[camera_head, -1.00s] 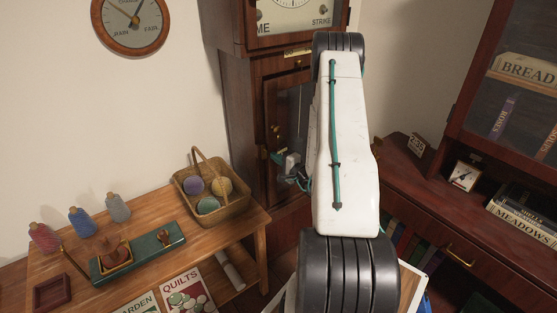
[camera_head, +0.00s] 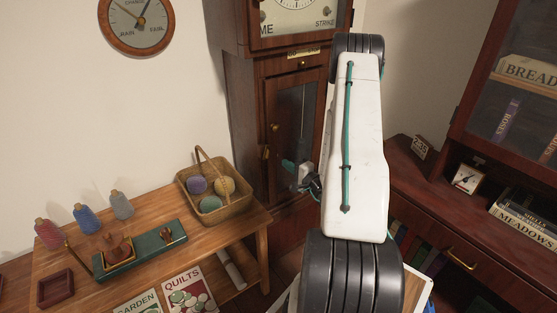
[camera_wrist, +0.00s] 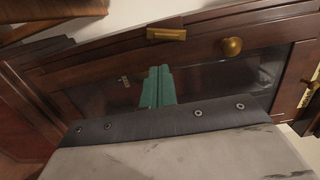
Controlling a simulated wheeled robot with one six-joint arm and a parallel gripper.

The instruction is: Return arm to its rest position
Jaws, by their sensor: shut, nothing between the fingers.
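My white arm (camera_head: 360,150) rises in the middle of the head view, in front of the tall wooden clock. My gripper shows partly in the head view (camera_head: 290,165), left of the arm, in front of the clock's glazed door (camera_head: 290,110). In the wrist view the two green fingers of my gripper (camera_wrist: 158,72) lie side by side, shut with nothing between them. The clock door (camera_wrist: 205,75) with its round brass knob (camera_wrist: 231,46) fills the view beyond the fingers. The door looks shut.
A wooden table (camera_head: 150,225) at left bears a wicker basket (camera_head: 228,208) of yarn balls, several thread spools and a green tray (camera_head: 140,252). A dark red cabinet (camera_head: 400,170) with a small clock (camera_head: 466,179) and books stands at right.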

